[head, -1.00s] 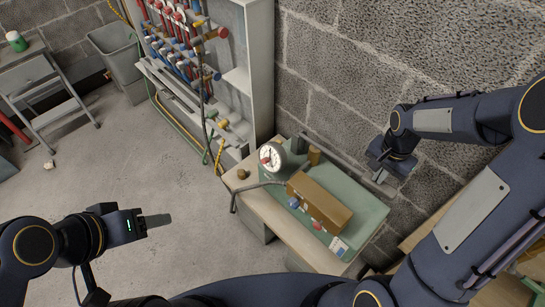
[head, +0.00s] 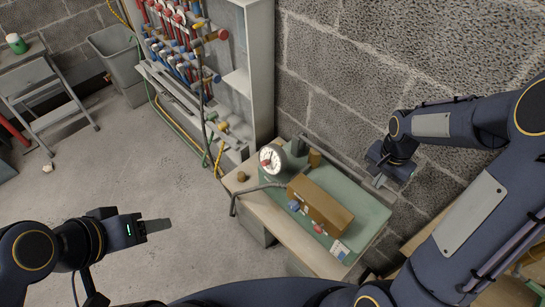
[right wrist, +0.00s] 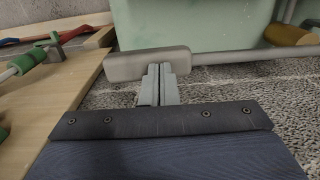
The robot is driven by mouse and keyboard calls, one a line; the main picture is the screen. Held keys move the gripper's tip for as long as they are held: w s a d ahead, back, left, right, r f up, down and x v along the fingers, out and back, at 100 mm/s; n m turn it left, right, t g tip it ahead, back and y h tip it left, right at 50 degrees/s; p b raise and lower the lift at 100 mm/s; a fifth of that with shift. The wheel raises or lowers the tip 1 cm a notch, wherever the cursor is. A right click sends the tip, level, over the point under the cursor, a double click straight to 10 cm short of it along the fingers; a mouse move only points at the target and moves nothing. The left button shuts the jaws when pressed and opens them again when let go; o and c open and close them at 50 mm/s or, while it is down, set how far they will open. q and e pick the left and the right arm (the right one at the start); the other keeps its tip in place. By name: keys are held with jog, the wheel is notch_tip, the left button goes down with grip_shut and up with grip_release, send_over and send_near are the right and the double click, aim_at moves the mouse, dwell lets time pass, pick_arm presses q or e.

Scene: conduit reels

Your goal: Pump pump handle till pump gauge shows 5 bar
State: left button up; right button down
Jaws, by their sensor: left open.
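The pump gauge (head: 272,158) is a round white dial with some red at the bench's back left; its reading is too small to tell. The pump handle (head: 335,154) is a grey bar running from near the gauge along the wall side. Its thick grey grip (right wrist: 125,66) and thin rod show in the right wrist view. My right gripper (head: 379,181) is at the handle's right end. In the right wrist view its fingers (right wrist: 160,70) are together, tips overlapping the grip, which is not between them; contact is unclear. My left gripper (head: 158,226) is open and empty above the floor.
A brown box (head: 320,203) lies on the pale green surface (head: 362,205) of the bench, with small coloured parts beside it. A grey hose (head: 258,188) bends over the bench's left edge. A tool cabinet (head: 260,60) stands behind.

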notch_tip(320, 180, up, 9)
jog(key=p, duration=0.7)
dwell(0.4)
jog(key=shift+f+b, duration=1.35)
jog(key=shift+f, duration=0.5)
dwell(1.0)
jog(key=shift+s+r+p, duration=0.1)
jog(key=shift+r+p, duration=1.45)
jog(key=shift+r, duration=0.3)
notch_tip(320, 180, up, 5)
jog(key=p, duration=0.4)
